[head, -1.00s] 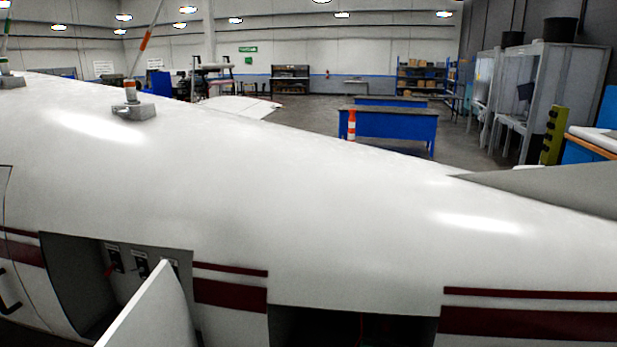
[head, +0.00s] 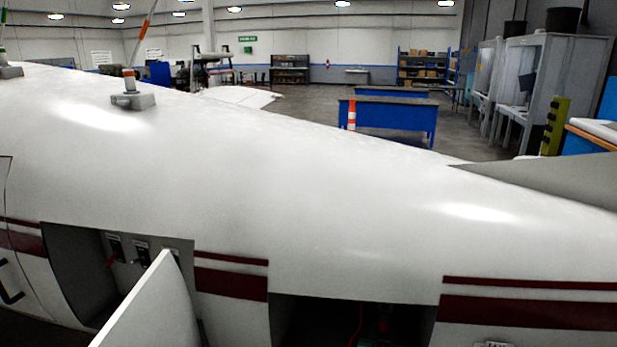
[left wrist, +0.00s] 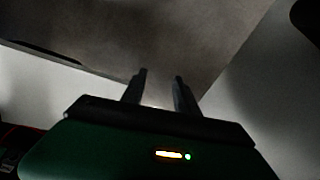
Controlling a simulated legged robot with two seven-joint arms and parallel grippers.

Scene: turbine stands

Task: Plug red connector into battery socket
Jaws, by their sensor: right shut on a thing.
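A thin red cable (head: 360,322) shows in the dark bay in the lower middle of the head view; the connector's shape is not clear. A small green and pale part of my right gripper (head: 376,342) shows at the bottom edge of that bay, beside the red cable. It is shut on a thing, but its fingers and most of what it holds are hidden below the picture. I cannot make out the battery socket. My left gripper (left wrist: 160,76) shows in the left wrist view with its two dark fingers apart and nothing between them.
The white aircraft body (head: 300,190) fills the foreground. A white hatch door (head: 155,300) stands open beside the left bay, which holds small switches (head: 141,250), one with red. Blue tables (head: 388,120) stand far behind on open floor.

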